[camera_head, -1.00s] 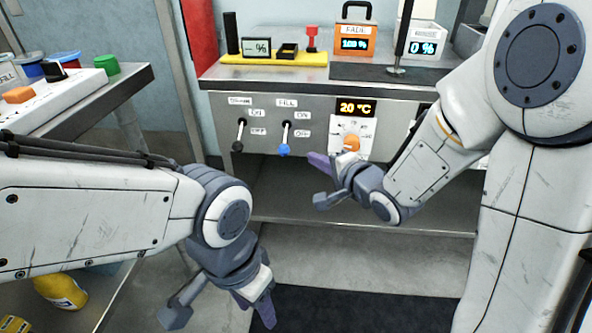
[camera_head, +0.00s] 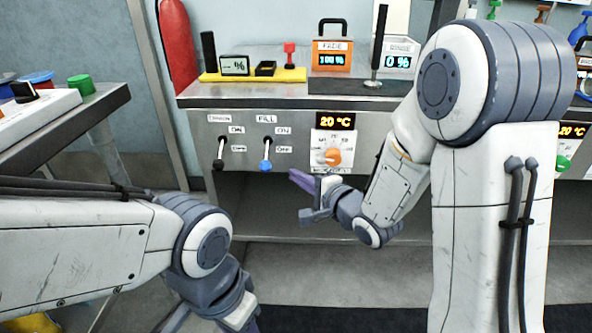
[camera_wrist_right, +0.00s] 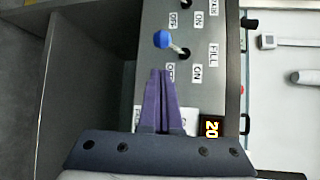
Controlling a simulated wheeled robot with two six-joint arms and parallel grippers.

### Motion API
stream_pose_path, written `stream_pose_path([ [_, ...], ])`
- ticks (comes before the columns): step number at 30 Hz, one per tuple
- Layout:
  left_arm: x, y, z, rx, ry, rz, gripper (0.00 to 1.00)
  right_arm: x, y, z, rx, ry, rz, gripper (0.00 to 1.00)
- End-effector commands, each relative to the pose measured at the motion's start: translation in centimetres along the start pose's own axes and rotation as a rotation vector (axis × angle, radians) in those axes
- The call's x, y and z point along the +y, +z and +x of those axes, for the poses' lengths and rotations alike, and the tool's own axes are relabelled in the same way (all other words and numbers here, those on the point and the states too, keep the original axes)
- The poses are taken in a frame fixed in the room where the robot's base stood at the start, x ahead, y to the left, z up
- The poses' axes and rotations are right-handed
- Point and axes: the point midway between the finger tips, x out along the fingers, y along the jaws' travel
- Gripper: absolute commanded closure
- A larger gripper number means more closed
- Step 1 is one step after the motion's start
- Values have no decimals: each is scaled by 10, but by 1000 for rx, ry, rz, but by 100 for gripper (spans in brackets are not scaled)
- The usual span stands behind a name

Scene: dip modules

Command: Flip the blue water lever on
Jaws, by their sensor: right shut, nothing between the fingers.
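The blue water lever (camera_head: 266,165), labelled FILL, is on the front panel (camera_head: 195,125) of the bench. Its blue ball hangs down, level with or below the OFF label, and its pale stem runs up to the pivot. In the right wrist view the blue ball (camera_wrist_right: 163,39) is just beyond the fingertips, with a gap. My right gripper (camera_head: 294,174) is shut and empty, right of and slightly below the ball; its purple fingers are together in the wrist view (camera_wrist_right: 158,75). My left gripper (camera_head: 245,318) is low, mostly cut off by the bottom edge; its fingers are hardly visible.
A black-knobbed lever (camera_head: 218,165) hangs left of the blue one. An orange dial (camera_head: 332,156) under a 20 °C display (camera_head: 331,121) is to the right. A yellow tray (camera_head: 252,76) and an orange box (camera_head: 332,58) stand on the bench. Open space lies under the panel.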

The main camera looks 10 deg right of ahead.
Motion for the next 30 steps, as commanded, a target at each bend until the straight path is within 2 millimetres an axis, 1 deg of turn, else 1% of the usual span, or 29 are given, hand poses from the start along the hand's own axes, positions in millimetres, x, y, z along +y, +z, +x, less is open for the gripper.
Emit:
stream_pose_path([
  [1, 1, -1, -15, 0, 0, 0, 50, -5, 2, 4, -2, 5, 2, 100],
  [3, 2, -1, -25, 0, 0, 0, 50, -5, 2, 10, 0, 6, 1, 100],
  [4, 1, -1, -17, 1, 0, 0, 50, 1, 1, 17, -1, 2, -3, 100],
  [6, 1, -1, -8, 0, 0, 0, 50, 3, 1, 34, -2, -2, -4, 100],
  [12, 0, 0, -1, -1, 0, 0, 50, 3, 1, 68, -1, -1, -4, 100],
  [15, 0, 0, 1, 0, 0, 0, 50, 2, 0, 78, 0, -1, -3, 100],
  [21, 0, 0, 2, 0, 0, 0, 50, 1, 0, 85, 1, 0, -2, 100],
  [30, 0, 0, 1, 0, 0, 0, 50, 0, 0, 85, 1, 1, -2, 100],
])
